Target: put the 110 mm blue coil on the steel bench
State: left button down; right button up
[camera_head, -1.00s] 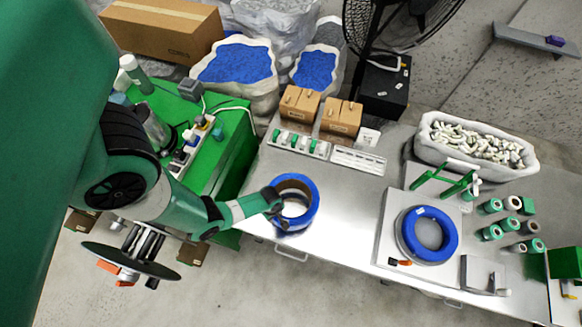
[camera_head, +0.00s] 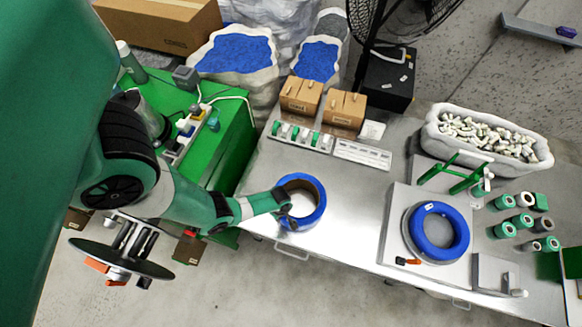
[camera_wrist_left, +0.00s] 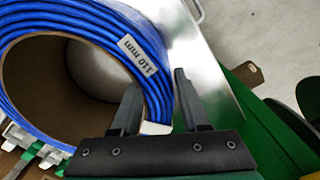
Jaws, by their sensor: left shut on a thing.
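A blue coil (camera_head: 318,206) with a brown core is at the left front part of the steel bench (camera_head: 345,205). In the left wrist view the coil (camera_wrist_left: 95,22) carries a label reading 110 mm. My left gripper (camera_head: 286,206) is at the coil's left side. In the left wrist view my left gripper (camera_wrist_left: 157,82) has one finger inside the ring and one outside, shut on the coil's wall. I cannot tell whether the coil's underside touches the bench. My right gripper is not in view.
Another blue coil (camera_head: 458,234) lies on a plate at the right. Behind are small cartons (camera_head: 343,110), a rack of green-and-white spools (camera_head: 300,136) and a bin of fittings (camera_head: 480,170). Green and white spools (camera_head: 503,230) stand far right. The middle of the bench is clear.

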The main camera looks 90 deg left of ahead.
pick_arm(q)
jog(key=shift+f, duration=0.15)
jog(key=shift+c, duration=2)
grip_release()
notch_tip(320, 180, up, 12)
jog(key=p, duration=1.2)
jog(key=shift+r, duration=0.2)
jog(key=shift+s, duration=0.1)
